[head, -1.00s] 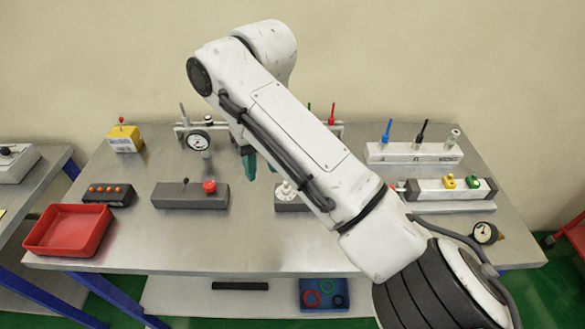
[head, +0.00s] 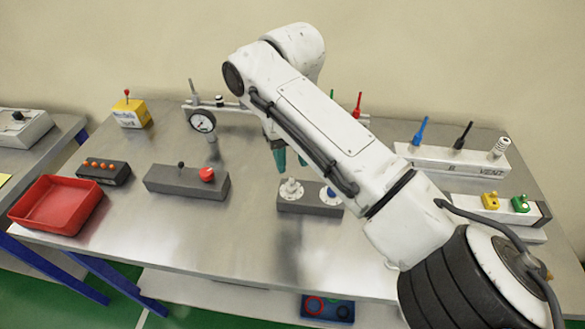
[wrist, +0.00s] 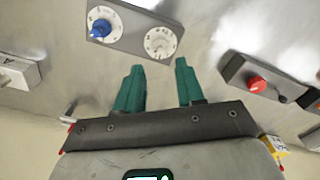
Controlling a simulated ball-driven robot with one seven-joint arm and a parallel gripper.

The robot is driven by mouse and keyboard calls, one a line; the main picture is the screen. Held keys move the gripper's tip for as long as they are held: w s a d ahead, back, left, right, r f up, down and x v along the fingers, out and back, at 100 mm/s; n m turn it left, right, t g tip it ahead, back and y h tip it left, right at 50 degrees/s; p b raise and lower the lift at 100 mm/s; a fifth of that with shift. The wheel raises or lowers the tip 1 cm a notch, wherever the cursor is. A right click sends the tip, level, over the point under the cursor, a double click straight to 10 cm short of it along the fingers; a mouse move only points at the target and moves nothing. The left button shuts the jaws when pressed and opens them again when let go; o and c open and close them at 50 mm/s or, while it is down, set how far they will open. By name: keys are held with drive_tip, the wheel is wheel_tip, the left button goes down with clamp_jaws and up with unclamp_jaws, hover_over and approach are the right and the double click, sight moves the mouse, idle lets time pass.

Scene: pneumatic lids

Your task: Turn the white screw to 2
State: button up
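The white screw (head: 291,190) is a round white knob with a pale dial, standing on the left part of a low dark grey block (head: 310,208). A blue knob (head: 328,195) sits to its right on the same block. In the wrist view the white screw (wrist: 160,42) lies just beyond my fingertips, with the blue knob (wrist: 100,28) to its left. Marks ring its dial but are too small to read. My gripper (wrist: 159,66) has teal fingers, apart and empty. In the head view my gripper (head: 288,158) is just behind and above the white screw, not around it.
A grey block with a red button (head: 207,174) stands to the left. A gauge (head: 202,121) and rail stand behind. A white block with levers (head: 455,158) and a block with yellow and green fittings (head: 490,201) are at right. A red tray (head: 57,205) is at far left.

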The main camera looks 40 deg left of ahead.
sight(292, 179)
drive_tip(key=shift+f, duration=2.2)
clamp_jaws()
